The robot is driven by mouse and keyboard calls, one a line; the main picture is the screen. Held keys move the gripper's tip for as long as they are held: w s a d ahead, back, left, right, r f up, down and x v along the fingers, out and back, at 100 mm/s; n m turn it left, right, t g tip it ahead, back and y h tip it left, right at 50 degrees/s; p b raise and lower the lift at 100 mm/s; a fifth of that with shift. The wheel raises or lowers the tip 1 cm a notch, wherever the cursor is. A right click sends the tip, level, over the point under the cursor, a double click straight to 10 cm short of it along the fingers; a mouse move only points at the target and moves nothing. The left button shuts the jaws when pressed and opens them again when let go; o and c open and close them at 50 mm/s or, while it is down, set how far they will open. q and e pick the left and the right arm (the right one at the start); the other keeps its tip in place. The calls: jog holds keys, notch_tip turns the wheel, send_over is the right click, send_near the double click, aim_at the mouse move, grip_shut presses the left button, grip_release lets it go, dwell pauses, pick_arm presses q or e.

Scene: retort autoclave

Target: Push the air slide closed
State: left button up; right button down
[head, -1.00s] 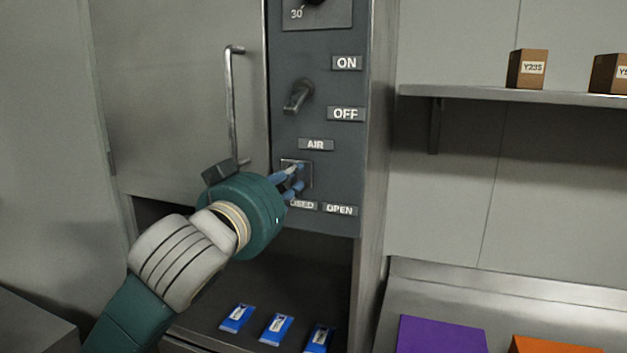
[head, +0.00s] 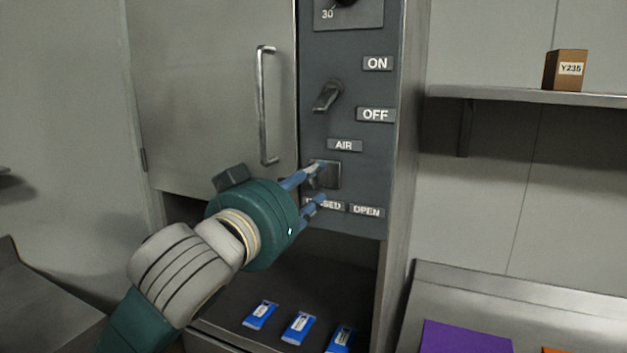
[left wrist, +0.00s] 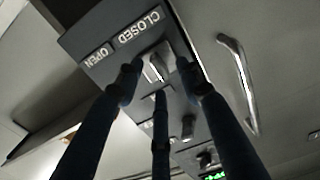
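The air slide (head: 332,175) is a small metal piece on the dark control panel, under the AIR label (head: 344,145). It sits above the CLOSED label (head: 331,206), left of the OPEN label (head: 367,211); fingers partly cover it and CLOSED. My left gripper (head: 320,185) is open with blue fingers spread, the upper fingertip overlapping the slide's left part. I cannot tell whether it touches. In the left wrist view, the slide (left wrist: 158,66) shows between the dark fingers of the gripper (left wrist: 160,82), near CLOSED. Nothing is held. My right gripper is out of view.
A door handle (head: 266,105) stands left of the panel. A lever (head: 327,97) sits above, between ON and OFF. Below is an open bay with several blue packs (head: 299,328). At right are a shelf (head: 530,96) with a box and a purple item (head: 465,337).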

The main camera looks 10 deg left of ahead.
pick_arm(q)
jog(key=v, duration=0.4)
jog(key=shift+s+a, duration=0.1)
jog(key=shift+a, duration=0.1)
